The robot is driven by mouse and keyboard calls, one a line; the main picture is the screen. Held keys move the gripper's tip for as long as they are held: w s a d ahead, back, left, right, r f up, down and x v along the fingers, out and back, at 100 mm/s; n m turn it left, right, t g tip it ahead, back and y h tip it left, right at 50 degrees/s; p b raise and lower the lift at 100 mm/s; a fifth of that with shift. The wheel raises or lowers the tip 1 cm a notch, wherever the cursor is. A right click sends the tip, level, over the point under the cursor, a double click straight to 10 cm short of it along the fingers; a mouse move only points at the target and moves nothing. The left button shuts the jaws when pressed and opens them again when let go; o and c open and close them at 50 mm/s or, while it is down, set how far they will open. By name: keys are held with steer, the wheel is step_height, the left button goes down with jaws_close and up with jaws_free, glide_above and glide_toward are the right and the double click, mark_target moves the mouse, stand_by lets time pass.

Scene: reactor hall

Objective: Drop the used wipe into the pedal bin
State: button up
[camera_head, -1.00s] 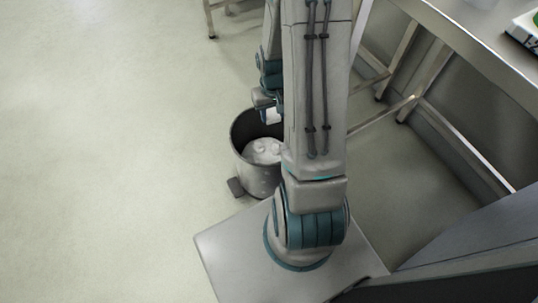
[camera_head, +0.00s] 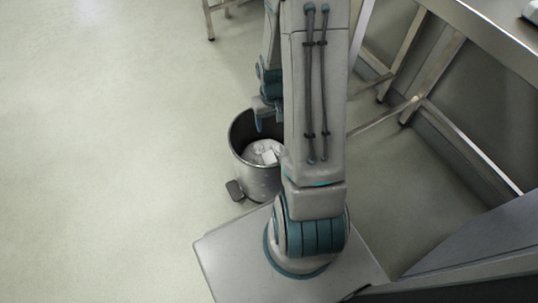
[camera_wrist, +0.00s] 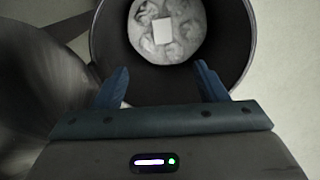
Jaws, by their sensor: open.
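The pedal bin (camera_head: 262,181) stands on the floor with its top open, partly hidden behind my arm; it also shows in the wrist view (camera_wrist: 247,45). The wipe (camera_wrist: 162,31) is a small white square lying on the crumpled pale contents inside the bin. It shows in the head view (camera_head: 269,157) as a white patch. My gripper (camera_wrist: 163,84) is open and empty, its two blue fingers spread over the near part of the bin's mouth. In the head view my gripper (camera_head: 265,122) is at the bin's rim, partly hidden by my arm.
A dark pedal (camera_head: 235,190) sticks out at the bin's left foot. A steel table (camera_head: 485,32) with legs and a low crossbar stands on the right. The floor (camera_head: 110,150) to the left is clear.

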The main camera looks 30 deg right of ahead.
step_height(320, 180, up, 14)
steer(key=p, duration=0.6)
steer(key=shift+f, duration=0.1)
steer(key=s+a+r+t+p, duration=0.1)
steer(key=s+a+r+p, duration=0.2)
steer(key=r+p, duration=0.7)
steer(key=s+a+r+n+t+p, duration=0.1)
steer(key=s+a+r+p, duration=0.3)
steer(key=r+p, duration=0.5)
steer(key=s+a+r+p, duration=0.3)
steer(key=r+p, duration=0.7)
steer(key=r, duration=1.6)
steer(key=shift+s+a+r+n+t+p, duration=0.15)
steer(key=shift+s+a+n+t+p, duration=0.2)
steer(key=shift+a, duration=0.5)
